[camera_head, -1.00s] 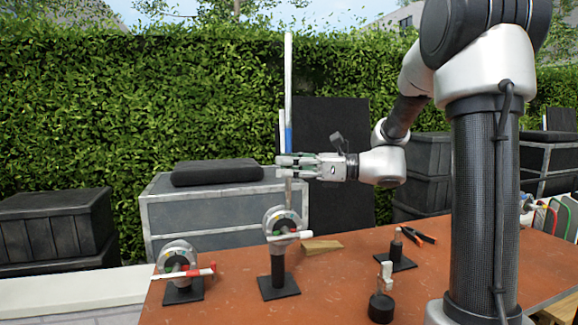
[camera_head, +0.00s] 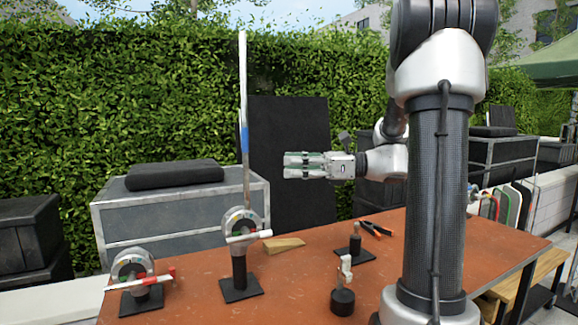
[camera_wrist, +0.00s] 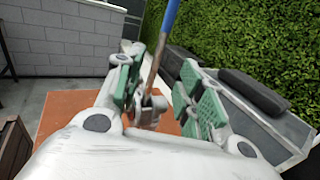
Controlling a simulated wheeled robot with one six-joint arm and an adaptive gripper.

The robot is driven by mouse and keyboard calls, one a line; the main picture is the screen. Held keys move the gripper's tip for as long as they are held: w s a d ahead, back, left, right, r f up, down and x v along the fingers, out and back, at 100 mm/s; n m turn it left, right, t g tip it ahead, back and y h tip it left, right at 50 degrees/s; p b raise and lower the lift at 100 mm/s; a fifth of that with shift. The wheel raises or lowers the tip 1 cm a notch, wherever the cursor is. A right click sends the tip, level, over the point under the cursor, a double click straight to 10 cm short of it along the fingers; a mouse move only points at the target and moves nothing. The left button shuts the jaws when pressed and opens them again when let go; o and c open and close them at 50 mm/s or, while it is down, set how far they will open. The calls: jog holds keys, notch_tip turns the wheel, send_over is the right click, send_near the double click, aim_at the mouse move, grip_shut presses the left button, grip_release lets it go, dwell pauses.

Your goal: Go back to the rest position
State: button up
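My gripper (camera_head: 287,165) is held level above the orange table (camera_head: 300,305), pointing left in the head view. Its green-padded fingers are apart with nothing between them. A tall thin white pole (camera_head: 244,90) with a blue band stands upright to the left of the fingertips, clear of them in the head view. In the wrist view the pole (camera_wrist: 158,45) shows ahead, in the gap between my open fingers (camera_wrist: 162,88). The pole's lower end is at a round gauge-like fitting (camera_head: 240,222) on a black stand.
A lower fitting with a red-and-white handle (camera_head: 150,279) stands at the table's left. A wooden wedge (camera_head: 283,245), two small black-based posts (camera_head: 343,300) and pliers (camera_head: 376,229) are on the table. A grey case (camera_head: 180,215) and a hedge (camera_head: 150,100) are behind.

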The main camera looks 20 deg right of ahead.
dwell(0.3)
jog(key=s+d+f+n+g+h, duration=0.3)
jog(key=s+f+n+g+h, duration=0.3)
jog(key=s+f+n+h, duration=0.6)
jog(key=s+d+f+n+h, duration=0.3)
jog(key=s+d+n, duration=0.1)
jog(key=s+n, duration=0.35)
jog(key=a+r+n+t, duration=0.1)
jog(key=r+n, duration=0.1)
jog(key=s+a+r+n+t+h, duration=0.1)
jog(key=a+n, duration=0.1)
jog(key=shift+s+r, duration=0.2)
jog(key=shift+r, duration=0.2)
jog(key=shift+o, duration=0.5)
